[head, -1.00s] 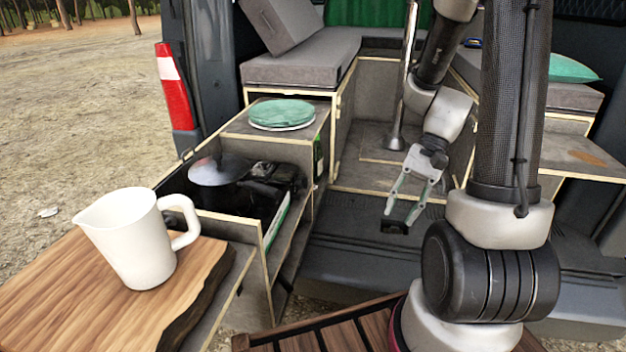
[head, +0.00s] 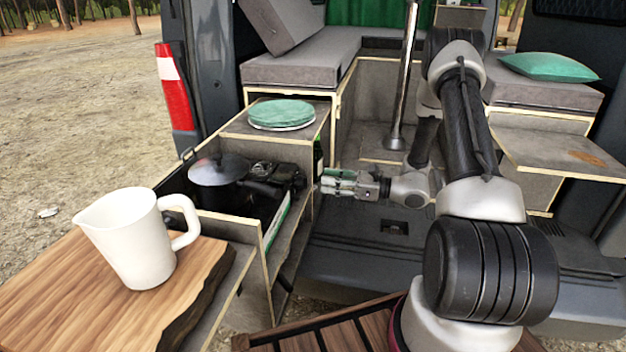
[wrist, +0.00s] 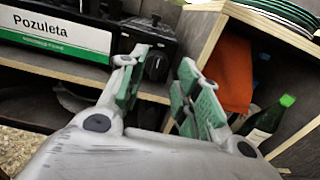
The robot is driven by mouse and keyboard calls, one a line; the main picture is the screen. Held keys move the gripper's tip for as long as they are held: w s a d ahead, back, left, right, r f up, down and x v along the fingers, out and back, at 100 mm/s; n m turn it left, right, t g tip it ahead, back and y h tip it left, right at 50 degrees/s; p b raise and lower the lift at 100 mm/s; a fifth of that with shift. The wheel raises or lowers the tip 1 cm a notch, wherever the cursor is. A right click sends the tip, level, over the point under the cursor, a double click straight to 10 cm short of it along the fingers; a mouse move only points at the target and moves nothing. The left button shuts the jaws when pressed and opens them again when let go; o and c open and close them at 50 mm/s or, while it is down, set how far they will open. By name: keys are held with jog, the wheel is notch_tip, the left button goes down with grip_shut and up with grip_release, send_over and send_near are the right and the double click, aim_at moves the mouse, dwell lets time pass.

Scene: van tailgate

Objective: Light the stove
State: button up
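The stove (head: 284,176) is black and sits in the pulled-out drawer at the left, with a dark lidded pot (head: 219,168) beside it. In the wrist view the black stove (wrist: 160,45) shows its front with a round control knob (wrist: 157,67) and a small lever at its top. My gripper (head: 322,182) points left at the drawer's right side, near the stove. In the wrist view my gripper (wrist: 164,82) has its two green-padded fingers apart with nothing between them, and the knob lies just beyond the left finger.
A shelf right of the stove holds a green-capped bottle (wrist: 268,118) and an orange item (wrist: 230,78). Green plates (head: 282,113) lie on top. A white pitcher (head: 130,238) stands on the wooden board (head: 60,300).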

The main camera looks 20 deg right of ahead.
aim_at(303, 183)
jog(key=x, duration=0.5)
jog(key=shift+w+a, duration=0.15)
jog(key=shift+a, duration=0.15)
grip_shut()
